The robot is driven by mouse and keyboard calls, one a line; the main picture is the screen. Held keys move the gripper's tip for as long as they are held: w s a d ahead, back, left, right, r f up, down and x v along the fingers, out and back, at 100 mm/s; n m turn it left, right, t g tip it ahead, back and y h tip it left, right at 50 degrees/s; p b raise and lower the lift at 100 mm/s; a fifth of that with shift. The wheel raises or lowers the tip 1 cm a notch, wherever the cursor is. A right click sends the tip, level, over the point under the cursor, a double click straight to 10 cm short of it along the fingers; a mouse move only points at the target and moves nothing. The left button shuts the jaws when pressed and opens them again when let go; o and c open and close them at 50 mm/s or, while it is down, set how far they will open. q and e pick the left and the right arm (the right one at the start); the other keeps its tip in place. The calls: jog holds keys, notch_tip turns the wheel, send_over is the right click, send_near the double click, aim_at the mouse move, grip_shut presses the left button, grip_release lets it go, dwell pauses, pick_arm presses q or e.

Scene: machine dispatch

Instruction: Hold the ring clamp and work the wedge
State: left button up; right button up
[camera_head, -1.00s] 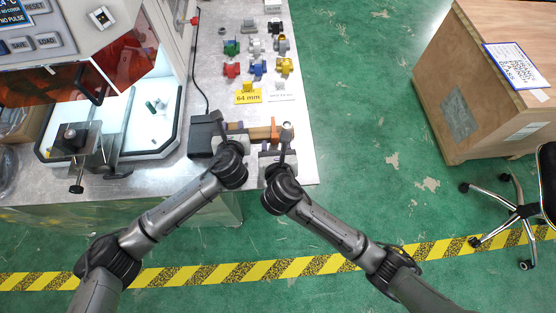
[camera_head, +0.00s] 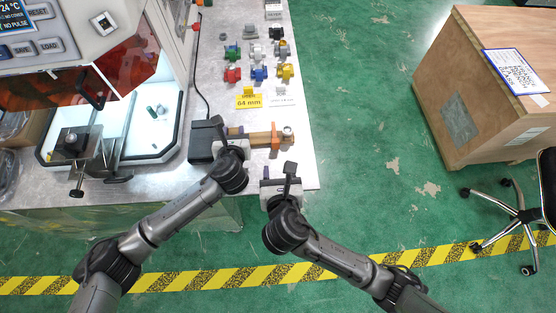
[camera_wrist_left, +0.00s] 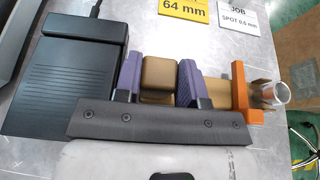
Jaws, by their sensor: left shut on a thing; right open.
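The ring clamp (camera_head: 258,138) is a brown wooden block lying along the bench's front edge, with an orange band (camera_head: 276,136) near its right end. A silvery ring (camera_head: 288,131) sits at that end and also shows in the left wrist view (camera_wrist_left: 275,94). My left gripper (camera_wrist_left: 159,82) is shut on the clamp's tan body (camera_wrist_left: 159,78), purple pads on both sides. I cannot clearly tell the wedge apart from the body. My right gripper (camera_head: 280,175) is open and empty, in front of the clamp's right end and apart from it.
A black foot pedal (camera_wrist_left: 65,90) lies just left of the clamp. A yellow 64 mm card (camera_head: 249,101) and several coloured fixtures (camera_head: 258,72) stand behind it. The machine (camera_head: 110,60) is at left. Open floor lies right of the bench.

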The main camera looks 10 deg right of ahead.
pick_arm(q)
jog(key=o, duration=1.1)
jog(key=shift+o, duration=0.2)
